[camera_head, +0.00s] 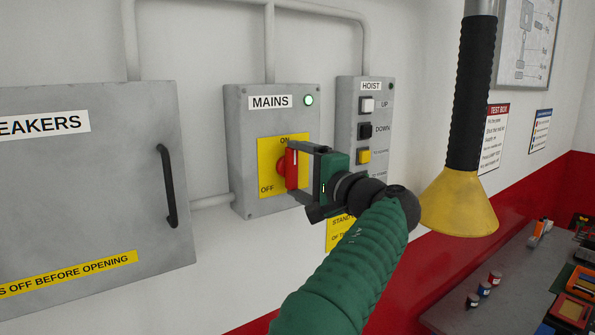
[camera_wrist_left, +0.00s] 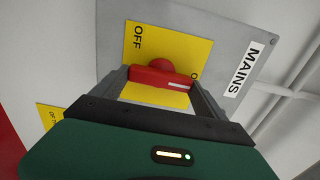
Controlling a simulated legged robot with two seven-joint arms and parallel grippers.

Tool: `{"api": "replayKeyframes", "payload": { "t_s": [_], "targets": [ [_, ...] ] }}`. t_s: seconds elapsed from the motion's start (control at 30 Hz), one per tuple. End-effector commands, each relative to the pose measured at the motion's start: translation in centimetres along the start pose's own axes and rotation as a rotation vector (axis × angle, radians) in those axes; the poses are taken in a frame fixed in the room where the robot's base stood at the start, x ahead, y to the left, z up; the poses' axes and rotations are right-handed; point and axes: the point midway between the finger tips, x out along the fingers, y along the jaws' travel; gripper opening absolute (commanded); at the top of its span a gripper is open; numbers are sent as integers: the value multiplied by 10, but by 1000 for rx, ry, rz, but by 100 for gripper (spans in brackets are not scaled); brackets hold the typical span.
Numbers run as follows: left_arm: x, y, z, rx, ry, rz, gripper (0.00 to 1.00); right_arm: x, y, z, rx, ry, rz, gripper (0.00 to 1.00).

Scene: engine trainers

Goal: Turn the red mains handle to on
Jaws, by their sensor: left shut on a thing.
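The red mains handle (camera_head: 291,170) is on a yellow plate (camera_head: 265,150) on the grey MAINS box (camera_head: 242,140). It stands upright, with its white-marked end toward the ON label at the top; OFF is at the lower left. My left gripper (camera_head: 302,171) is shut on the handle, one finger above and one below. In the left wrist view, the handle (camera_wrist_left: 160,78) lies crosswise between the fingers, its white mark at the end near the partly hidden ON label. A green lamp (camera_head: 309,100) on the box is lit. My right gripper is not in view.
The HOIST button box (camera_head: 347,125) is close to the right of the MAINS box. A grey cabinet (camera_head: 100,180) with a black pull (camera_head: 166,187) is at the left. A yellow funnel on a black hose (camera_head: 458,205) hangs at the right, above a workbench (camera_head: 470,290).

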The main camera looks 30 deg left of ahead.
Motion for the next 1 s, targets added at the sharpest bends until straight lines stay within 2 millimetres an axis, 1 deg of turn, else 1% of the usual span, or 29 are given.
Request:
{"api": "replayKeyframes", "payload": {
  "t_s": [0.1, 0.13, 0.23, 0.27, 0.5, 0.57, 0.63, 0.67, 0.77, 0.8, 1.0],
  "targets": [
    [0, 3, -2, 7, 3, 3, 43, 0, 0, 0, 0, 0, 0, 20],
    [0, 3, -2, 7, 3, 4, 85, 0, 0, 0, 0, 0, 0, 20],
    [0, 3, -2, 6, 2, 3, 98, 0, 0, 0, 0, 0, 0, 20],
    [0, 2, -2, 6, 2, 3, 100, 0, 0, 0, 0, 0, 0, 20],
    [-2, 1, 0, 2, 1, 1, 100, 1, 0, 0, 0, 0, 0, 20],
    [-7, 2, 0, 1, 2, 1, 100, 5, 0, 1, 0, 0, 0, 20],
    [-18, 5, -1, 2, 4, 1, 100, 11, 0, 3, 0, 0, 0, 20],
    [-24, 6, -1, 1, 4, 1, 100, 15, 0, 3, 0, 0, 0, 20],
    [-51, 8, -2, 1, 7, 0, 100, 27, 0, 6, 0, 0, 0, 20],
    [-63, 8, -2, 0, 7, 1, 100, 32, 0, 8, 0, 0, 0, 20],
    [-122, 7, -4, 3, 7, 2, 100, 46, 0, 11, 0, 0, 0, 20]
  ]
}}
